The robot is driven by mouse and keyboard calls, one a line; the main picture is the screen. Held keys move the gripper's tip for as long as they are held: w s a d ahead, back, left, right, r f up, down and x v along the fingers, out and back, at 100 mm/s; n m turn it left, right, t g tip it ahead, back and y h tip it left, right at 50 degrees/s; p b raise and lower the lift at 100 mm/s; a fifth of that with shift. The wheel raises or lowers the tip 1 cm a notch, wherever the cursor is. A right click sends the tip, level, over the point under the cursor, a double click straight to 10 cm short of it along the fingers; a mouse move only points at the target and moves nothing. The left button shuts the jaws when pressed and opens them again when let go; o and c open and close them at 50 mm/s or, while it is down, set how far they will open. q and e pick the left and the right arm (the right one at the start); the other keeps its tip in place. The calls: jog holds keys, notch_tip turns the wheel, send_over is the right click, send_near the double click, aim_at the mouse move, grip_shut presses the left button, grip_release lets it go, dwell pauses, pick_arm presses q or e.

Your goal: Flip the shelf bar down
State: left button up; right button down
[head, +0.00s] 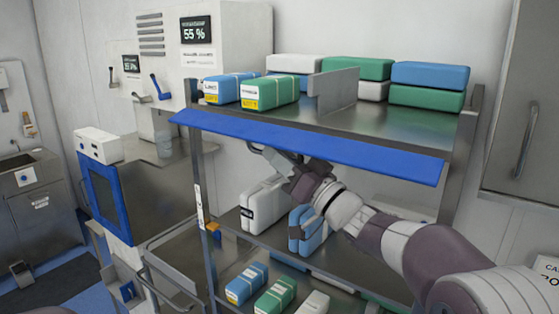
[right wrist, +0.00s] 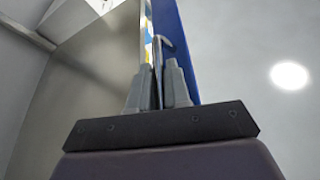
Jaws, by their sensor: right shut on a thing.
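The blue shelf bar (head: 310,146) runs along the front edge of the top shelf in the head view. It sticks out toward me, with its broad face tilted up. My right gripper (head: 272,156) is just under the bar, left of its middle. In the right wrist view its two grey fingers (right wrist: 160,85) are closed on a thin part beside the blue bar (right wrist: 182,50). What exactly lies between the fingertips is partly hidden. My left gripper is not in view.
Boxes, blue (head: 430,75), green (head: 270,92) and white, stand on the top shelf (head: 395,122) around an upright grey divider (head: 333,92). Lower shelves hold more boxes. A blue-framed cabinet (head: 105,195) stands left of the rack. The rack's right post (head: 460,160) is near my forearm.

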jog(key=shift+w+d+f+n+g+y+b, duration=0.2)
jog(key=shift+w+d+n+g+y+b, duration=0.55)
jog(key=shift+n, duration=1.3)
jog(key=shift+w+f+n+g+y+b, duration=0.15)
jog(key=shift+w+n+g+y+b, duration=0.25)
jog(key=shift+n+g, duration=1.2)
jog(key=shift+w+d+f+n+g+y+b, duration=0.2)
jog(key=shift+w+d+n+g+y+b, duration=0.4)
jog(key=shift+n, duration=1.95)
jog(key=shift+s+a, duration=0.2)
jog(key=c, duration=1.5)
grip_release()
jog(key=shift+o, duration=0.3)
jog(key=shift+w, duration=0.1)
